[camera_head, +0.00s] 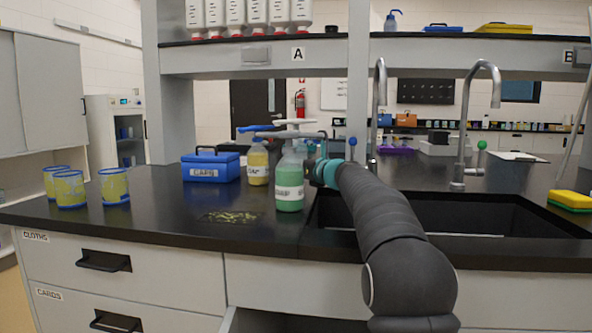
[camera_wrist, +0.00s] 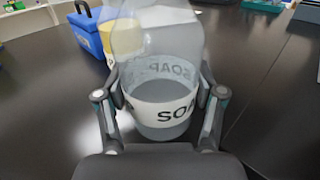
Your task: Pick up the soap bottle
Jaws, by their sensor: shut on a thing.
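The soap bottle (camera_head: 289,190) is clear, with green liquid, a white label and a pump top. In the head view it is upright at the counter, left of the sink. The wrist view shows the bottle (camera_wrist: 160,125) close up, with SOAP on its label. My gripper (camera_head: 312,170) reaches it from the right. In the wrist view my gripper (camera_wrist: 162,92) has one finger on each side of the bottle and is shut on it. I cannot tell whether the bottle's base touches the counter.
A yellow-liquid bottle (camera_head: 257,166) stands just behind, next to a blue box (camera_head: 211,166). Several yellow cups (camera_head: 70,190) stand at the left. Yellowish scraps (camera_head: 232,217) lie in front. The sink (camera_head: 440,213) with tall taps (camera_head: 465,120) is at the right.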

